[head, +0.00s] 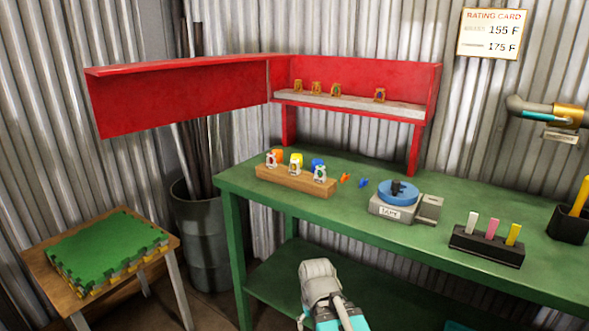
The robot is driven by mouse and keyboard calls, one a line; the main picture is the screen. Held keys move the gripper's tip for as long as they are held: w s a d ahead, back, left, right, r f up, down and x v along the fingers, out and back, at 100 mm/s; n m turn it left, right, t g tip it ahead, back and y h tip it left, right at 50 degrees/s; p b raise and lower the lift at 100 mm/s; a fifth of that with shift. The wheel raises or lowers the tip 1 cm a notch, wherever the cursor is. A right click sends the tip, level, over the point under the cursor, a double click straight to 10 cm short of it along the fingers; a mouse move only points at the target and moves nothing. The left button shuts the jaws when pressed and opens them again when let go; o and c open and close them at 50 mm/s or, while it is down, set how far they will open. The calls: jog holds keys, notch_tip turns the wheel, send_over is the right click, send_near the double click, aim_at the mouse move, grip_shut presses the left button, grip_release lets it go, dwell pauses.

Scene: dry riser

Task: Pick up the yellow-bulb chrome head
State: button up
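A wooden block (300,183) on the green workbench holds a row of three small silvery heads with pale fronts. The middle head (294,165) seems to have a yellowish bulb, though it is very small in this view. The left head (271,160) shows a reddish bulb and the right head (320,174) a greenish one. Orange, yellow and blue caps stand right behind them. Part of my arm shows at the bottom centre, well in front of the block. My gripper's fingers cannot be made out.
Brass-coloured heads (316,88) stand on the shelf of the open red cabinet (350,72). Orange and blue bits (345,179), a tape station (397,209) and a black marker holder (486,246) lie right of the block. A stool with green mats (106,246) stands left.

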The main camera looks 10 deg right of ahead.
notch_tip(320, 180, up, 31)
jog(key=w+p, duration=0.2)
jog(key=p, duration=2.9)
notch_tip(320, 180, up, 18)
jog(key=n+p, duration=1.8)
send_over(295, 160)
jog(key=shift+s+a+f, duration=0.1)
jog(key=shift+f, duration=0.05)
jog(key=shift+f+b, duration=0.15)
jog(key=shift+b, duration=0.25)
notch_tip(295, 160, down, 8)
jog(key=b, duration=0.8)
jog(key=shift+f, duration=0.15)
jog(key=shift+f, duration=0.1)
